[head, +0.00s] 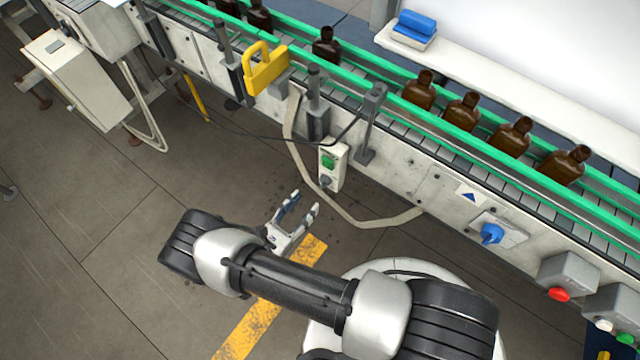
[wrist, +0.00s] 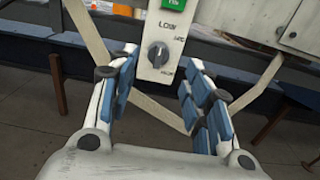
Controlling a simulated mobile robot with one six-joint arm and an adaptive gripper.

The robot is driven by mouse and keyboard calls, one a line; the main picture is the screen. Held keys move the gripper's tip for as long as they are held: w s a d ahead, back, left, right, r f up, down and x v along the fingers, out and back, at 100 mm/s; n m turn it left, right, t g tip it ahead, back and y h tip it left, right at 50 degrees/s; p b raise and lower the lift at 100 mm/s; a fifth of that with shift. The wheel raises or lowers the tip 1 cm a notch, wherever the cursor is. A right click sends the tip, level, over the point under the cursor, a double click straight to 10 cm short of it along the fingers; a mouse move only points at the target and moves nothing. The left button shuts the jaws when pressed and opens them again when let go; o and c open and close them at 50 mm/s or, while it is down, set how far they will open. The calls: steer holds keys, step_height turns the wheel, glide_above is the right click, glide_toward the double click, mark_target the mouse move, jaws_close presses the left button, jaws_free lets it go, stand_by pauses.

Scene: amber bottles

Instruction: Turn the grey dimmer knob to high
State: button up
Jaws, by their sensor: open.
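The grey dimmer knob (wrist: 158,54) sits on a pale control box (wrist: 164,30) below a green button (wrist: 172,3). Lettering beside the knob includes "LOW" above it; smaller marks at its right and lower right are hard to read. In the head view the box (head: 341,157) hangs on the conveyor's side, with the knob (head: 326,181) at its lower end. My gripper (head: 304,201) is open and empty, short of the box and apart from the knob. In the wrist view its blue-padded fingers (wrist: 158,72) stand left and right of the knob, lower in the picture.
A beige strap (head: 365,222) hangs in a loop around the box. A blue rotary switch (head: 491,234) and a red button (head: 559,294) are farther right on the conveyor side. Brown bottles (head: 462,110) stand on the conveyor. The floor left of my gripper is clear.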

mark_target(321, 184)
steer(key=x, duration=0.8)
steer(key=shift+w+d+b, duration=0.25)
steer(key=shift+w+b, duration=0.05)
steer(key=shift+b, duration=0.1)
steer(key=shift+c, duration=0.5)
steer(key=c, duration=0.8)
